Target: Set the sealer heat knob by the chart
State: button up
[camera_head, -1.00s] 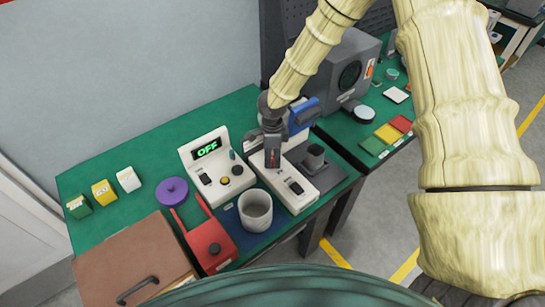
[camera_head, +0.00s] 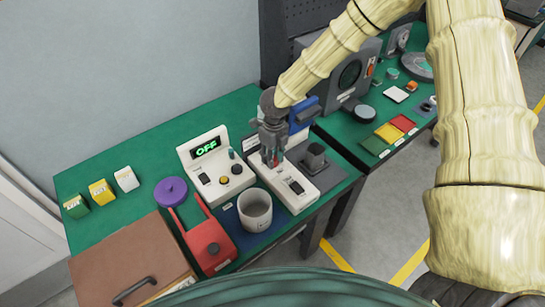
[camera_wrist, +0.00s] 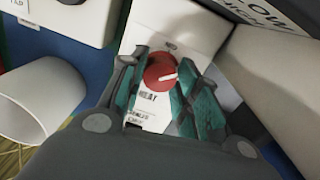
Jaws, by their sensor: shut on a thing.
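The heat sealer (camera_head: 291,192) is a long white unit on the green bench in the head view. Its red heat knob (camera_wrist: 160,74) has a white pointer line, aimed to the right and slightly up in the wrist view, with a "HEAT" label below it. My gripper (camera_head: 272,161) points down over the sealer. Its teal-padded fingers stand on either side of the knob in the wrist view, shut on it.
A white tester reading "OFF" (camera_head: 205,147) stands left of the sealer. A white cup (camera_head: 255,213), red device (camera_head: 210,246), purple disc (camera_head: 170,191) and brown lidded box (camera_head: 130,262) crowd the front. A dark block (camera_head: 314,157) and blue-and-white unit (camera_head: 303,116) stand close to the gripper.

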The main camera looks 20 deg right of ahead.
aim_at(274, 156)
jog(key=shift+w+r+m, duration=0.1)
jog(key=shift+w+m, duration=0.05)
jog(key=shift+m, duration=0.95)
jog(key=o, duration=0.8)
jog(key=shift+o, duration=1.1)
notch_tip(274, 156, up, 12)
jog(key=shift+d, duration=0.3)
